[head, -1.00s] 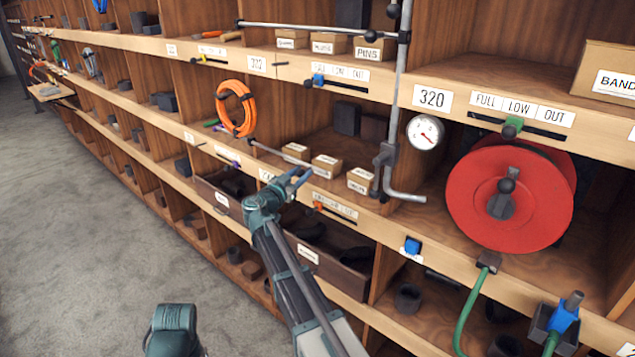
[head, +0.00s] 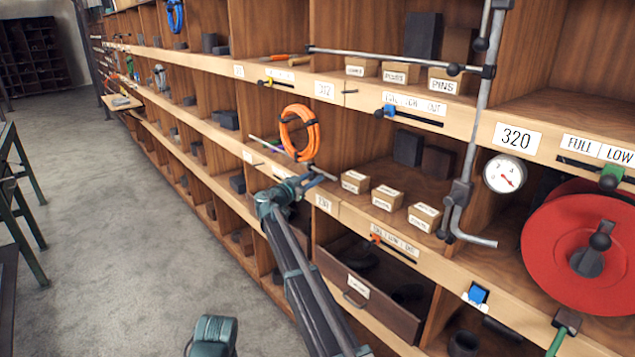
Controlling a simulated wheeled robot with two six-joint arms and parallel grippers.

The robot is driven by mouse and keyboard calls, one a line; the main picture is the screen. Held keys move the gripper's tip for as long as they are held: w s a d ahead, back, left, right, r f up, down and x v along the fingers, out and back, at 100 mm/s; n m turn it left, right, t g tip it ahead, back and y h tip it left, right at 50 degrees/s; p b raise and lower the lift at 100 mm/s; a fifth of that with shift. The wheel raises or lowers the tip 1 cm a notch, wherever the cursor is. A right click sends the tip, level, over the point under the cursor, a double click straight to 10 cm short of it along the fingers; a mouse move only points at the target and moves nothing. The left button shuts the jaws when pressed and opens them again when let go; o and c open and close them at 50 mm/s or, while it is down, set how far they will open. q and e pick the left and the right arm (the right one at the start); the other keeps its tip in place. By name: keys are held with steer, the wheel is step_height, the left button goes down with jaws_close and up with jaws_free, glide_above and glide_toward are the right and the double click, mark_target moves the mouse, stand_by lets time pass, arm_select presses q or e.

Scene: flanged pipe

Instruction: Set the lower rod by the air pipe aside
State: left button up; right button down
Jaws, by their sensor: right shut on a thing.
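The air pipe (head: 478,120) is a grey upright tube on the shelf front, with an elbow at its lower end. The upper rod (head: 385,59) runs sideways from the pipe's clamp in front of the upper shelf. The lower rod (head: 325,174) is a short-looking grey piece with a dark knob, beside the small boxes and apart from the pipe in the picture. My right gripper (head: 303,184) is shut on it; the fingers hide part of the grip. My left gripper is out of view.
Small cardboard boxes (head: 387,198) stand on the shelf right of the gripper. An orange hose coil (head: 299,132) hangs just above it. An open drawer (head: 367,292) juts out below. A gauge (head: 505,174) and red reel (head: 585,250) are at right.

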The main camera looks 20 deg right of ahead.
stand_by(0.3)
steer(key=c, duration=0.5)
jaws_free()
steer(key=shift+c, duration=0.2)
steer(key=v, duration=1.4)
steer(key=shift+w, duration=0.15)
